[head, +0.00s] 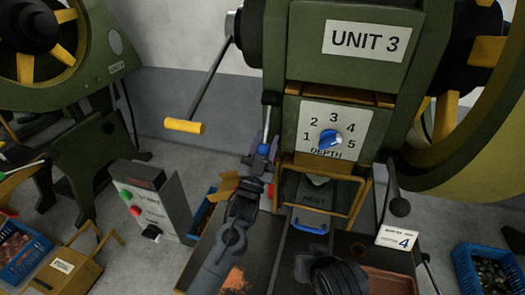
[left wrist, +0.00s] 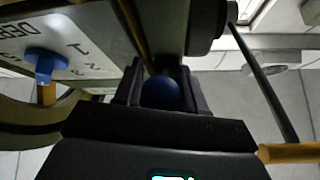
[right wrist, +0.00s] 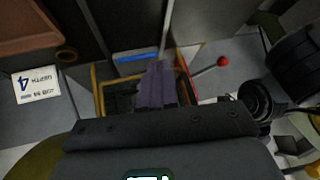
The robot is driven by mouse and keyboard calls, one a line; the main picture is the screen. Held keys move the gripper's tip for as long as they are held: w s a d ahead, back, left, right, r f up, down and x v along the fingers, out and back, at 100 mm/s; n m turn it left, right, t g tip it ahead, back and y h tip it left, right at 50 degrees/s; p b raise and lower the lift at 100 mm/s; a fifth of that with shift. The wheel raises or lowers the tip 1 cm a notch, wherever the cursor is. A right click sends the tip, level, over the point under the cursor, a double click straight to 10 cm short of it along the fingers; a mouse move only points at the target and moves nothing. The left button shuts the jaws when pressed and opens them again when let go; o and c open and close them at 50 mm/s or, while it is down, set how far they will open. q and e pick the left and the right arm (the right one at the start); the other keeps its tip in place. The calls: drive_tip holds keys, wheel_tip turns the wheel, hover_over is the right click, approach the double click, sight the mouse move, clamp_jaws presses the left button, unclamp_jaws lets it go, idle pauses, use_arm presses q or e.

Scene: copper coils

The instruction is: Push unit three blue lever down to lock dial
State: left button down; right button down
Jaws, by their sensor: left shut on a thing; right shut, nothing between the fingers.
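The unit three press (head: 345,40) stands at the centre of the head view. Its DEPTH panel carries a blue dial knob (head: 330,139) among the numbers 1 to 5; the knob also shows in the left wrist view (left wrist: 45,62). The lever's blue ball (head: 264,150) is left of the panel. My left gripper (head: 261,160) is shut on this ball, which sits between its fingers in the left wrist view (left wrist: 160,94). My right gripper (right wrist: 157,85) is shut and empty, near the front of the nest.
A blue handle (head: 310,225) is below the nest opening. A red-knobbed lever (right wrist: 223,61) stands beside the nest. A black-knobbed lever (head: 400,207) and a card marked 4 (head: 397,238) are at right. A start/stop box (head: 150,205) and yellow crank handle (head: 184,126) are at left.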

drive_tip(key=w+a+r+m+t+h, duration=0.15)
drive_tip(key=w+a+r, duration=0.35)
drive_tip(key=r, duration=0.7)
drive_tip(key=w+a+r+t, duration=0.2)
drive_tip(key=a+r, duration=0.5)
drive_tip(key=r, duration=0.5)
approach(263, 150)
drive_tip(key=shift+t, duration=0.25)
drive_tip(key=x, duration=0.6)
drive_tip(key=shift+w+f, duration=0.25)
drive_tip(key=shift+f, duration=0.15)
drive_tip(key=shift+f, duration=0.1)
